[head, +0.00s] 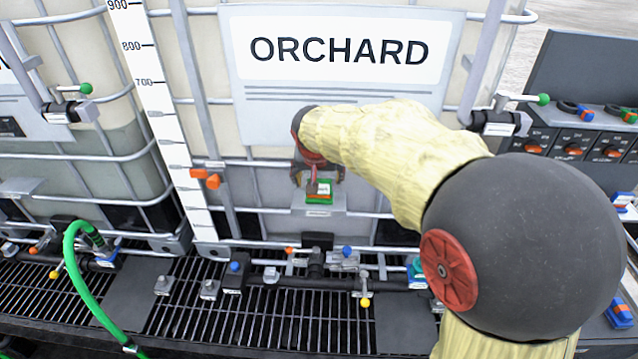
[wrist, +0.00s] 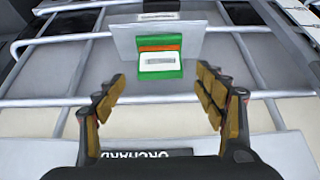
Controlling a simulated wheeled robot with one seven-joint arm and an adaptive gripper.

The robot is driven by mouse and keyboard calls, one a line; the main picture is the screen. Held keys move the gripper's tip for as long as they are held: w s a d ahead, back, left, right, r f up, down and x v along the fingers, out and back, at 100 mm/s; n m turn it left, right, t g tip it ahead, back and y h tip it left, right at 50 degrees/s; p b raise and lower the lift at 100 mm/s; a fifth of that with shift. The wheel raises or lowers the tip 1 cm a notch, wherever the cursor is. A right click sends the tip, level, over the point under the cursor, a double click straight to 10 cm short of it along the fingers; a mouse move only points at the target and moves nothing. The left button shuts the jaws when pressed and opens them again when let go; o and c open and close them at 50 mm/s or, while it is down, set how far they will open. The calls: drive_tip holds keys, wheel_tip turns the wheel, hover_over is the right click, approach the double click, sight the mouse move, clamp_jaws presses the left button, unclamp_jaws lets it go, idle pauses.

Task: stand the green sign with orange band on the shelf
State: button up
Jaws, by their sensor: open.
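The green sign with an orange band and a white label (head: 318,192) is on the small grey shelf (head: 338,202) fixed to the front of the ORCHARD tank. It also shows in the wrist view (wrist: 161,63), against the grey shelf plate (wrist: 203,40). It looks upright, though its exact lean is hard to tell. My gripper (head: 319,176) is at the shelf. In the wrist view my gripper (wrist: 160,88) is open, with its fingers spread to either side and the sign just beyond the fingertips. Nothing is between the fingers, and neither touches the sign.
Metal cage bars (wrist: 60,48) run behind and beside the shelf. Orange clips (head: 206,178) sit on a bar to the left. Below are valves and a dark pipe (head: 385,284) over a grating. A green hose (head: 84,283) is at far left, a switch panel (head: 575,145) at right.

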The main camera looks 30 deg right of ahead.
drive_tip(key=s+a+r+n+y, duration=0.1)
drive_tip(key=s+a+r+n, duration=0.1)
drive_tip(key=s+a+r, duration=0.45)
drive_tip(key=s+a+r+n+y, duration=0.1)
drive_tip(key=s+a, duration=0.3)
drive_tip(key=s, duration=0.6)
drive_tip(key=s+a+f+n, duration=0.2)
drive_tip(key=s, duration=0.3)
drive_tip(key=s+a+f+n+y, duration=0.1)
drive_tip(key=s+a+f, duration=0.1)
drive_tip(key=s, duration=0.3)
drive_tip(key=shift+s+a+n+t, duration=0.3)
drive_tip(key=shift+a+n, duration=0.1)
drive_tip(key=shift+a, duration=0.35)
wheel_tip(320, 180, down, 13)
drive_tip(key=b, duration=1.3)
